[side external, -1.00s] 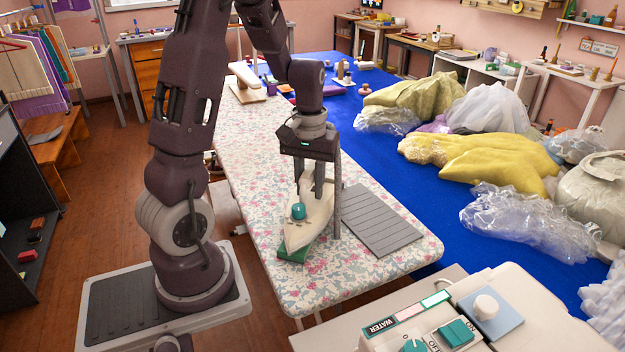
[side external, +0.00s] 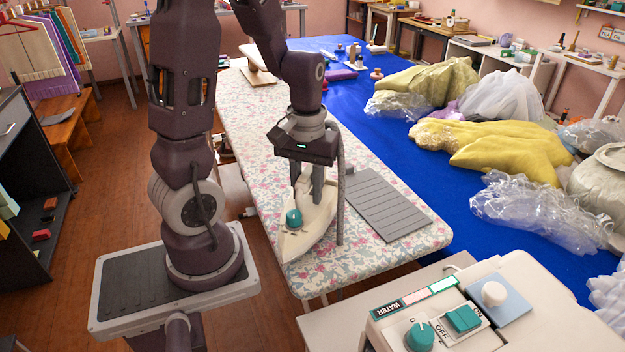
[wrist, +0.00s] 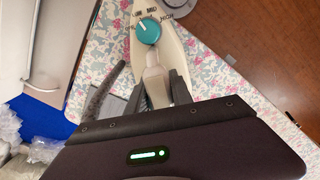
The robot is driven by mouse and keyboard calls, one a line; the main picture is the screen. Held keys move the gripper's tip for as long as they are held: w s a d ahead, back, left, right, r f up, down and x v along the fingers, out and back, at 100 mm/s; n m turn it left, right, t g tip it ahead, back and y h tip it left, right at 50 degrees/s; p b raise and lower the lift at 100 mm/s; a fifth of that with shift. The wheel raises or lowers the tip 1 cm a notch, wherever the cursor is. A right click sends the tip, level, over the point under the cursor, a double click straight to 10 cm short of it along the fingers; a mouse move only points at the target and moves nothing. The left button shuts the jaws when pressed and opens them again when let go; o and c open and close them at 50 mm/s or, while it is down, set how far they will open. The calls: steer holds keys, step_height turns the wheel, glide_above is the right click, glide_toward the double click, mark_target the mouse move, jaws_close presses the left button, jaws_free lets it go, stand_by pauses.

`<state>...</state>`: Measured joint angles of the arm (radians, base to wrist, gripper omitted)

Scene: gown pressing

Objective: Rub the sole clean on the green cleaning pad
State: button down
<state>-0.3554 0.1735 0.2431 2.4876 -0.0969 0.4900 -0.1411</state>
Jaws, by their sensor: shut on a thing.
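The cream iron (side external: 316,222) with a teal dial (side external: 293,217) is held in my gripper (side external: 306,190), over the near left edge of the floral ironing board. Its pointed nose faces the near left. In the wrist view the gripper's two dark fingers (wrist: 157,92) are shut on the iron's handle, with the dial (wrist: 149,31) beyond them. The green cleaning pad is not visible in either current view; the iron stands over the area where it showed before. The sole is hidden, and I cannot tell whether it touches anything.
A grey ribbed mat (side external: 385,203) lies on the ironing board (side external: 410,240) to the iron's right. A hose hangs beside my gripper. The steam station (side external: 450,310) with WATER label stands at the near right.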

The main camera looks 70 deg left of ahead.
steer(key=shift+s+d, duration=0.2)
steer(key=shift+w+a+f, duration=0.1)
steer(key=shift+w+a, duration=1.65)
steer(key=shift+a, duration=0.15)
steer(key=shift+w+a, duration=1.7)
steer(key=shift+a, duration=0.15)
steer(key=shift+s+d, duration=0.1)
steer(key=shift+s+d, duration=1.65)
steer(key=shift+d, duration=0.15)
